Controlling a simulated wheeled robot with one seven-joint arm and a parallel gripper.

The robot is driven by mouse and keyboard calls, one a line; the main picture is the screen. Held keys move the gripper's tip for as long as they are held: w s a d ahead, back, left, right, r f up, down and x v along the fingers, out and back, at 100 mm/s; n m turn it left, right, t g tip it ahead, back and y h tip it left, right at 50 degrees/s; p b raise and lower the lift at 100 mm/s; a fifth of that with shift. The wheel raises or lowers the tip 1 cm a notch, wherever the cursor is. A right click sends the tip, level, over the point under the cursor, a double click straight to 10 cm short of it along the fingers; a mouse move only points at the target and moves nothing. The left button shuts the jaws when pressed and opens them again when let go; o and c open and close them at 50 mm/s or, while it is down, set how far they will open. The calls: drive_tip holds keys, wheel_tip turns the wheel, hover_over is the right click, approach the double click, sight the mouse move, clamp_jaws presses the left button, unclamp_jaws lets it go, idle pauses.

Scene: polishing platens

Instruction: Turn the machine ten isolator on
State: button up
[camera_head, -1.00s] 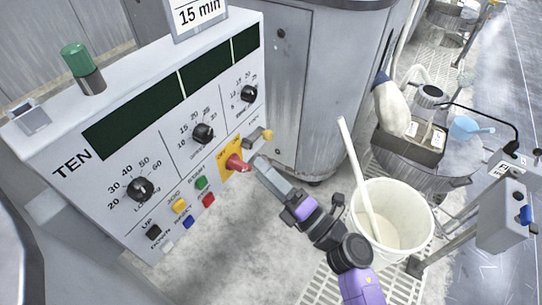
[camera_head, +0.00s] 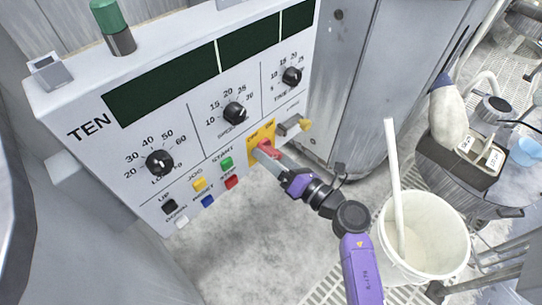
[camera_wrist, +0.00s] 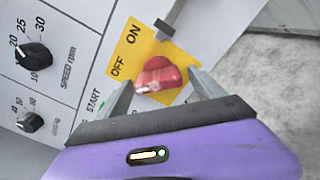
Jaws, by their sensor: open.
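The machine ten panel (camera_head: 75,103) stands at the left, marked TEN. Its isolator is a red rotary handle (camera_head: 267,149) on a yellow plate (camera_head: 255,135) at the panel's lower right. In the wrist view the red handle (camera_wrist: 160,76) lies between the two open fingers of my gripper (camera_wrist: 160,88). The yellow plate (camera_wrist: 125,48) there reads OFF and ON. The handle points down and left of the lettering, nearer OFF; its exact setting is hard to tell. My gripper (camera_head: 278,158) is at the handle in the head view; I cannot tell whether a finger touches it.
Coloured buttons, including the green start button (camera_head: 226,163) and red stop button (camera_head: 232,182), sit just left of the isolator. A white bucket (camera_head: 440,235) with a stick stands right of my arm.

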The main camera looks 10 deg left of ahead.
drive_tip(key=shift+w+a, duration=0.1)
drive_tip(key=shift+a, duration=0.1)
drive_tip(key=c, duration=1.4)
drive_tip(key=shift+o, duration=0.2)
